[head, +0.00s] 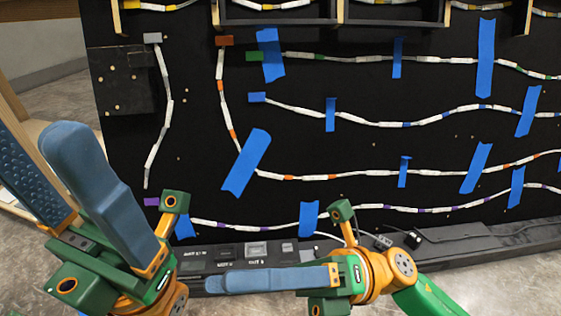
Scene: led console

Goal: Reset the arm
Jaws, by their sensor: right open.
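My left gripper (36,142) is at the lower left, its two blue fingers pointing up and spread apart with nothing between them. The textured inner pad of its left finger shows. My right gripper (212,283) is at the bottom centre, its arm coming in from the lower right. One blue finger points left and lies in front of the lower edge of the button panel (222,256); the other finger is hidden. I see nothing held in it. The black board (330,150) with LED strips stands behind both grippers.
Wavy white strips with coloured segments are fixed to the board with blue tape (246,163). Wooden dividers (340,12) line its top. A dark ledge (490,240) runs along its foot, with a cable near my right gripper. Grey floor shows at lower right.

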